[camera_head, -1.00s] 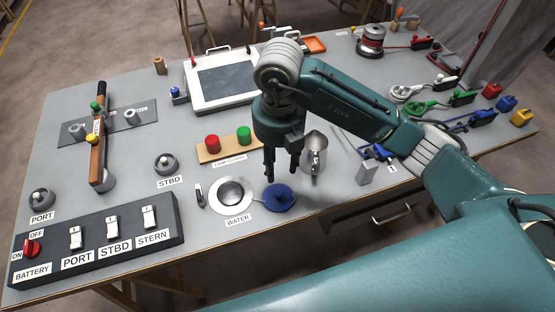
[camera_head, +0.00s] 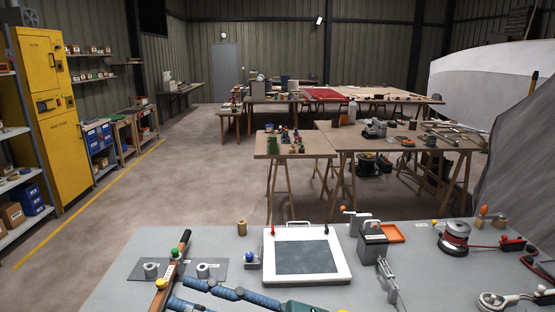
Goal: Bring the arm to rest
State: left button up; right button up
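My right arm comes in at the bottom edge of the head view, where only a short teal part shows. Its gripper (camera_head: 181,292) points left, low over the workbench (camera_head: 395,285). Two dark blue fingers show with a gap between them, and nothing is seen between them. The lower finger is partly cut off by the frame edge. The fingertips are close to the wooden tiller (camera_head: 174,268) in the picture; I cannot tell whether they touch it. My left gripper is out of view.
Trestle tables (camera_head: 395,140) stand beyond. A yellow cabinet (camera_head: 50,100) and shelves line the left. Open floor (camera_head: 150,195) lies left of the tables.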

jog(key=w+d+r+m+t+h, duration=0.1)
jog(key=w+d+m+t+h, duration=0.3)
jog(key=w+d+m+t, duration=0.4)
jog(key=w+d+r+m+t+h, duration=0.1)
jog(key=w+d+m+t+h, duration=0.3)
jog(key=d+m+t, duration=0.45)
jog(key=w+d+f+m+g+h, duration=0.1)
jog(key=d+f+m+h, duration=0.55)
jog(key=f, duration=0.35)
jog(key=d+f+m+g+h, duration=0.2)
jog(key=d+f+m+h, duration=0.45)
jog(key=f, duration=0.25)
jog(key=s+d+f+g+h, duration=0.1)
jog(key=s+d+f+g, duration=0.15)
jog(key=s+f, duration=0.35)
jog(key=s+d+f+g, duration=0.1)
jog(key=s+f+g, duration=0.3)
jog(key=f, duration=0.4)
jog(key=s+a+f+g+y, duration=0.1)
jog(key=s+f+g, duration=0.65)
jog(key=s, duration=0.75)
notch_tip(320, 180, down, 28)
jog(key=s, duration=0.2)
jog(key=s+d+f+g, duration=0.1)
jog(key=s+d+f, duration=0.1)
jog(key=s+f, duration=1.3)
jog(key=shift+s+d+f+n, duration=0.4)
jog(key=shift+s+n, duration=0.05)
jog(key=shift+s, duration=0.7)
